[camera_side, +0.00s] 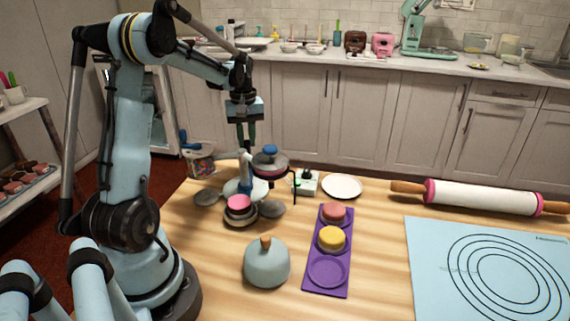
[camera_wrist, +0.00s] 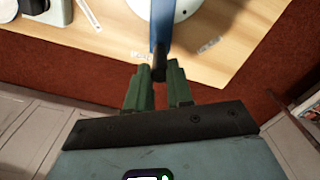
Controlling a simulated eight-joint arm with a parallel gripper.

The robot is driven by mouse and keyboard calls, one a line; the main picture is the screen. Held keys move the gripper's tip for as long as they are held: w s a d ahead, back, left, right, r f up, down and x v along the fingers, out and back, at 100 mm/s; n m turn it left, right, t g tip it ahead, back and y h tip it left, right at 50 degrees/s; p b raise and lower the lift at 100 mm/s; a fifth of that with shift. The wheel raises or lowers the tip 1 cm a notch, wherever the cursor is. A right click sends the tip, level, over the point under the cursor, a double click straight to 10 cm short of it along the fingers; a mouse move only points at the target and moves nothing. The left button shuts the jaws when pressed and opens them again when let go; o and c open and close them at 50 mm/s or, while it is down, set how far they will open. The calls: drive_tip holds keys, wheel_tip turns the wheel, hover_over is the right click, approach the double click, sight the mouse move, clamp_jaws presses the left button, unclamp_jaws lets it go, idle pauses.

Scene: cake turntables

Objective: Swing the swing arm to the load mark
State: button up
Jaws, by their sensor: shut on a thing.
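The cake turntable stand (camera_side: 246,183) is on the wooden table, left of centre, with a pale post, grey discs low down and a raised reddish disc topped in blue. In the wrist view, the blue swing arm (camera_wrist: 161,30) reaches down from a white round part and ends in a dark tip between my green fingers. My gripper (camera_wrist: 158,82) is shut on that end; in the side view my gripper (camera_side: 246,143) is above the stand. Pale marks with tiny lettering, one at the left (camera_wrist: 141,57) and one at the right (camera_wrist: 208,45), lie on the table. I cannot tell which is the load mark.
A purple tray (camera_side: 327,294) holds a red and a yellow cake. A pale blue domed lid (camera_side: 267,265), a white plate (camera_side: 342,186), a rolling pin (camera_side: 485,197) and a blue mat (camera_side: 425,270) are also on the table. The table's edge shows beyond my fingers.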

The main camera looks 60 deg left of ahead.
drive_tip(key=shift+w+d, duration=0.55)
drive_tip(key=shift+w, duration=0.15)
drive_tip(key=shift+w+d, duration=0.2)
drive_tip(key=o, duration=0.8)
drive_tip(key=shift+r, duration=0.1)
wheel_tip(320, 180, up, 7)
idle(0.4)
